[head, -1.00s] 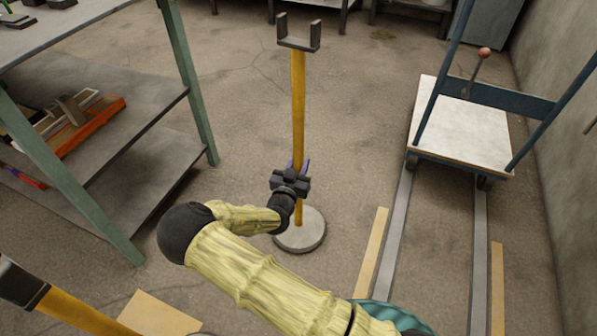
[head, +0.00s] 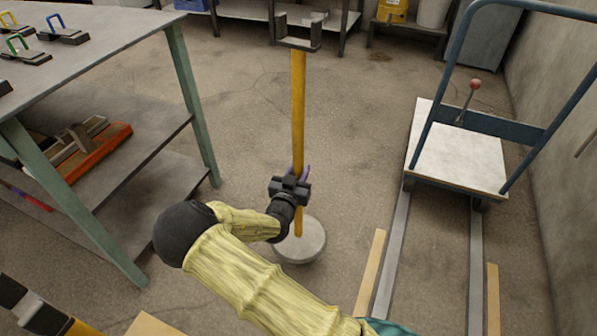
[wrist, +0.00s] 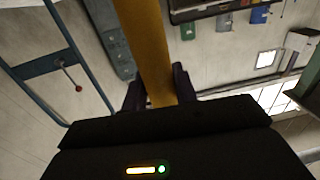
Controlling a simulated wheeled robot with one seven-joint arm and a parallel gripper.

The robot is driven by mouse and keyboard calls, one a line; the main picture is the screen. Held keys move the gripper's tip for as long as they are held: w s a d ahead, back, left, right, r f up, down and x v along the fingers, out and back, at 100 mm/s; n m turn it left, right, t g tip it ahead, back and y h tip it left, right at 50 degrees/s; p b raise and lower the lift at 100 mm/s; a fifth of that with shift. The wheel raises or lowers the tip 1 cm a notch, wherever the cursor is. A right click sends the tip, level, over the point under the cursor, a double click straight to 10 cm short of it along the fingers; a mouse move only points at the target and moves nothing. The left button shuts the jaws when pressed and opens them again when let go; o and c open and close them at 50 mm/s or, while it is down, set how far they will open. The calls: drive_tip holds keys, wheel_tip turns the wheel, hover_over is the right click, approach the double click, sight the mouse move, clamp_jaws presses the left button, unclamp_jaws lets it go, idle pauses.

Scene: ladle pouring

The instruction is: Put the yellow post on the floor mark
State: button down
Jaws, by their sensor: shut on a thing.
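The yellow post (head: 298,110) stands roughly upright in the middle of the head view. It has a dark U-shaped fork (head: 299,42) on top and a round grey base (head: 300,243) at its foot. My gripper (head: 292,180) is shut around the post's lower part, above the base. In the wrist view the post (wrist: 148,45) runs between my fingers (wrist: 158,92). I cannot tell whether the base touches the floor. A flat tan patch (head: 152,325) on the floor shows partly at the bottom left edge; I cannot tell if it is the floor mark.
A green-legged shelf table (head: 190,100) stands left, with an orange tray (head: 85,158) on its shelf. A cart (head: 455,150) stands right on grey rails (head: 390,240), beside tan strips (head: 370,270). Another yellow shaft (head: 82,328) shows at bottom left. The floor beyond the post is open.

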drive_tip(key=shift+a+r, duration=0.1)
drive_tip(key=shift+r, duration=0.15)
